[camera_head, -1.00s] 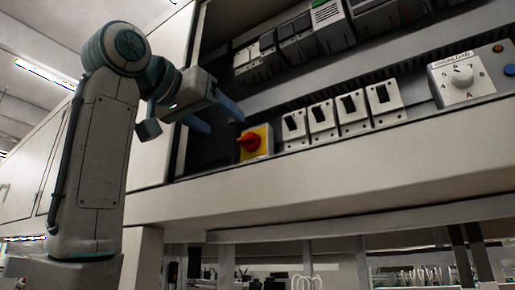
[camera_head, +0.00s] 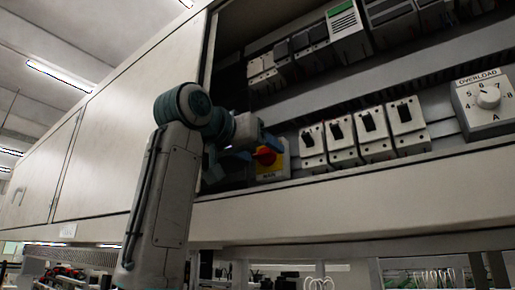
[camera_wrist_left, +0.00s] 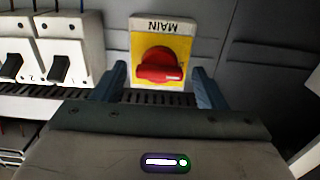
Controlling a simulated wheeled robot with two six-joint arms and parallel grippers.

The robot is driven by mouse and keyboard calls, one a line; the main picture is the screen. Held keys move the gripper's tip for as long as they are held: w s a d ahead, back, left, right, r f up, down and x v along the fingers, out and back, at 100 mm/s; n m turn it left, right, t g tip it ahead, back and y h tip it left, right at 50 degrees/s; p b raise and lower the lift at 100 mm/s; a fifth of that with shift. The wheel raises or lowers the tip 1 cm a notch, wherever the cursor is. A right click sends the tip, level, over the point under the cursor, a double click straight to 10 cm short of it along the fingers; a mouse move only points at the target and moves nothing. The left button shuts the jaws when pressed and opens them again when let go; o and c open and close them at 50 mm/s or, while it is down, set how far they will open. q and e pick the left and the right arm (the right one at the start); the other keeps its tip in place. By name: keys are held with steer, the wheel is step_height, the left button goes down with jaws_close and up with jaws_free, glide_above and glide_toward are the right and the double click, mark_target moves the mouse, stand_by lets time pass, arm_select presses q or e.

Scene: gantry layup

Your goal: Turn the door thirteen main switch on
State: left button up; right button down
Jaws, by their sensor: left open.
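The main switch is a red rotary handle (camera_head: 264,156) on a yellow plate (camera_head: 281,164) marked MAIN, low at the left of the open cabinet. In the left wrist view the red handle (camera_wrist_left: 160,66) lies crosswise, roughly level in the picture. My left gripper (camera_head: 252,147) is in front of the switch and partly covers it. In the left wrist view the blue fingers of my left gripper (camera_wrist_left: 159,86) are spread, one on each side of the handle, with gaps visible. Whether they reach the handle's depth I cannot tell. My right gripper is not in view.
Several white breakers (camera_head: 343,142) with black toggles stand to the right of the switch. An overload dial box (camera_head: 486,103) is farther right. A row of modules (camera_head: 302,42) runs above. The cabinet's lower ledge (camera_head: 350,199) runs below the switch.

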arm_select(q)
steer(key=shift+c, duration=0.8)
steer(key=shift+d, duration=0.1)
steer(key=c, duration=0.8)
steer(key=shift+m, duration=0.6)
steer(key=shift+m+b, duration=0.3)
steer(key=shift+m, duration=0.9)
steer(key=m, duration=0.3)
steer(key=shift+f+m, duration=0.1)
steer(key=shift+m, duration=0.2)
steer(key=m, duration=0.5)
steer(key=shift+d+b, duration=0.1)
steer(key=shift+b, duration=0.3)
steer(key=m, duration=0.3)
steer(key=shift+f+m, duration=0.15)
steer(key=shift+m, duration=1.25)
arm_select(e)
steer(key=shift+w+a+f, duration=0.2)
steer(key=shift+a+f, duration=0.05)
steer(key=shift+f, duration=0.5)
arm_select(q)
steer(key=shift+f, duration=0.15)
